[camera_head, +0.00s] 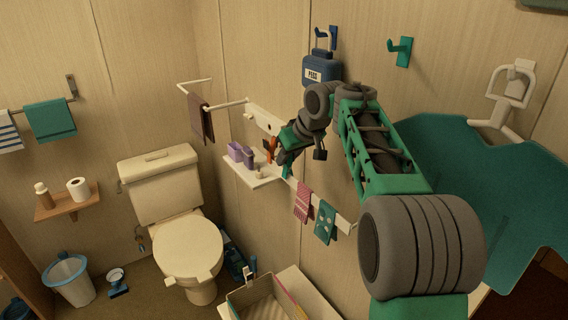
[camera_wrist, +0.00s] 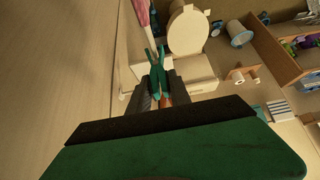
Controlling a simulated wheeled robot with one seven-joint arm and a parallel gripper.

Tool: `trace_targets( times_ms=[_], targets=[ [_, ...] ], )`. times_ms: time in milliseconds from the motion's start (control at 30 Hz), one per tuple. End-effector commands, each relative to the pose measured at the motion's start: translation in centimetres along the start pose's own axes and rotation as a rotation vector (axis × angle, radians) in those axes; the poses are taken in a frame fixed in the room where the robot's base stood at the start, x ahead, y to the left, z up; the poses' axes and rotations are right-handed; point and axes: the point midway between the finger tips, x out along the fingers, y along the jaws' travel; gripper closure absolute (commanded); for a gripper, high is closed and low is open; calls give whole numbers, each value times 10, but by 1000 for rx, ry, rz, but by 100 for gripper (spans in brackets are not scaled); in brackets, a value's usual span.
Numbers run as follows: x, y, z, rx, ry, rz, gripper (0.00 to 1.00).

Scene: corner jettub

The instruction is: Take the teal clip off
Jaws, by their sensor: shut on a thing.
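The teal clip (camera_wrist: 157,66) shows in the wrist view between the two dark fingers of my gripper (camera_wrist: 161,88), its two prongs pointing away from me. My gripper is shut on it. In the head view the teal clip (camera_head: 287,171) shows just below my gripper (camera_head: 281,157), at the white wall rail (camera_head: 262,119). I cannot tell whether the clip still touches the rail. An orange clip (camera_head: 271,146) is close beside my gripper, and a bit of orange (camera_wrist: 167,99) shows between the fingers in the wrist view.
A pink cloth (camera_head: 303,202) and a teal cloth (camera_head: 325,222) hang at the rail's lower end. A small shelf (camera_head: 244,172) with purple items is just left of my gripper. The toilet (camera_head: 187,246) stands left. A blue case (camera_head: 317,72) hangs above my arm.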

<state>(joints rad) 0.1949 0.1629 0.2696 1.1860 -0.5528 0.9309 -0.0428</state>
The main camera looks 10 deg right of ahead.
Motion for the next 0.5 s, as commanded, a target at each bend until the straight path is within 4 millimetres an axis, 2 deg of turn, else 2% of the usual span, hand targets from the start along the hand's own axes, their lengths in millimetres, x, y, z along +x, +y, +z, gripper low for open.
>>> trace_targets(
  times_ms=[233,500],
  targets=[
    [-3,0,-2,0,1,0,100],
    [-19,0,-13,0,1,0,100]
  ],
)
